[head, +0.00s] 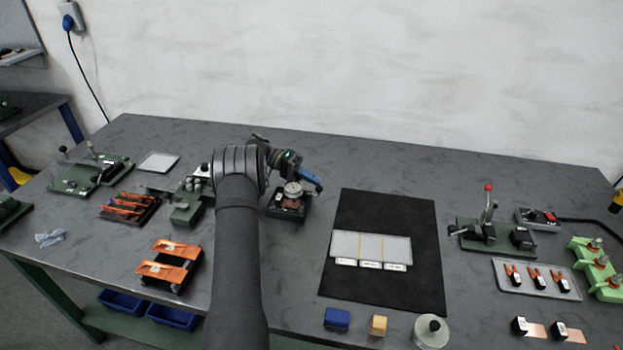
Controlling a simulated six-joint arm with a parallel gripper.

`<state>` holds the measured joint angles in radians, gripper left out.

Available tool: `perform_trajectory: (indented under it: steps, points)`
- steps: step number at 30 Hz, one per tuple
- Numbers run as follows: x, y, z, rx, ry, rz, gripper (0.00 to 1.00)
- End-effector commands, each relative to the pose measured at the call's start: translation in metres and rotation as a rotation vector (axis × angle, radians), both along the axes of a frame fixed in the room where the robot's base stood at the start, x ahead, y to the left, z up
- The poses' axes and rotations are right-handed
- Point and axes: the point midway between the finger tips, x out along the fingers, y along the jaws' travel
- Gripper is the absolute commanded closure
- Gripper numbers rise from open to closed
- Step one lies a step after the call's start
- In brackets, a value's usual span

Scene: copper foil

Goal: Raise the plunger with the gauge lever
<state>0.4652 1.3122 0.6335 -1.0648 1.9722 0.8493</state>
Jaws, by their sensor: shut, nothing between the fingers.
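The dial gauge (293,189) has a round pale face and stands on a dark base block (288,210) near the middle of the table. A small copper-coloured piece shows on the base below the dial. My gripper (317,187) is just right of and slightly above the gauge, angled down to the right, with blue parts at its end. It is shut and holds nothing. I cannot tell whether it touches the gauge. The lever and the plunger cannot be made out at this size; my arm and gripper cover part of the gauge's back and left side.
A black mat (423,285) with a pale tray (345,243) lies right of the gauge. A green fixture (187,213) stands close on the left, partly behind my arm. A lever press (487,228) with a red knob stands at the right. The table between gauge and mat is clear.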

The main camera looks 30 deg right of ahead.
Motion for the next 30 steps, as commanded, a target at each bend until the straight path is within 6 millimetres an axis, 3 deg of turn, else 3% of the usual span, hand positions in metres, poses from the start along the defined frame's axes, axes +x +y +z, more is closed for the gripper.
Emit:
perform_trajectory:
  steps: [13, 20, 30]
  points:
    - [0.0, 0.0, 0.004, -0.001, 0.0, 0.0, 1.0]
    - [0.0, 0.0, 0.042, -0.001, -0.003, -0.001, 1.0]
    - [-0.053, -0.018, 0.075, 0.0, 0.0, -0.003, 1.0]
